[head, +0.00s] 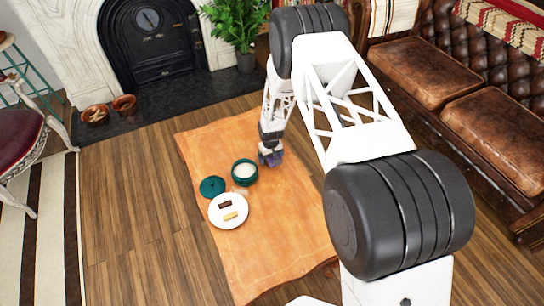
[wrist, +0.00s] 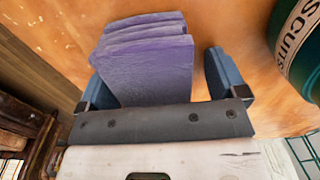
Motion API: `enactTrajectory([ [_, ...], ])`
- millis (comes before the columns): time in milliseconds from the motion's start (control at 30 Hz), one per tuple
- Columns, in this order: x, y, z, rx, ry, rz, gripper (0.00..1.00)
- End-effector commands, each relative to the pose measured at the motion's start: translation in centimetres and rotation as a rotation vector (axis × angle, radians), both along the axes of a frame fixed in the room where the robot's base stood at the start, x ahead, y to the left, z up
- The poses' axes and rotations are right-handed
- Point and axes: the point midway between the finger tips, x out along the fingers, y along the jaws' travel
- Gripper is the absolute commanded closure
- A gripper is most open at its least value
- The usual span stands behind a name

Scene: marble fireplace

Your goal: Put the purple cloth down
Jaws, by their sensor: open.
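The purple cloth (wrist: 148,65) is a folded, layered stack on the orange surface. In the wrist view it lies between the two blue fingers of my gripper (wrist: 155,72). The fingers are open; a gap shows between the cloth and the right finger, while the left finger is close beside it, and I cannot tell if they touch. In the head view a small part of the cloth (head: 274,159) shows below my gripper (head: 267,153), right of the teal tin. The near end of the cloth is hidden by the gripper body.
An open teal tin (head: 245,181) stands left of my gripper; it also shows close on the right in the wrist view (wrist: 300,45). Its teal lid (head: 212,187) and a white plate (head: 229,222) with two biscuits lie beside it. The orange tabletop (head: 290,225) is clear nearer the camera.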

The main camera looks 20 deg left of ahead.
Motion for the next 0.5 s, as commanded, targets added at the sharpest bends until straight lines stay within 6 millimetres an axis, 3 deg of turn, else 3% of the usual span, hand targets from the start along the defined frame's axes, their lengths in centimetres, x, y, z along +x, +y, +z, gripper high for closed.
enactTrajectory([
  [500, 0.3, -0.3, 6.8, 0.0, -0.001, -0.001, 0.09],
])
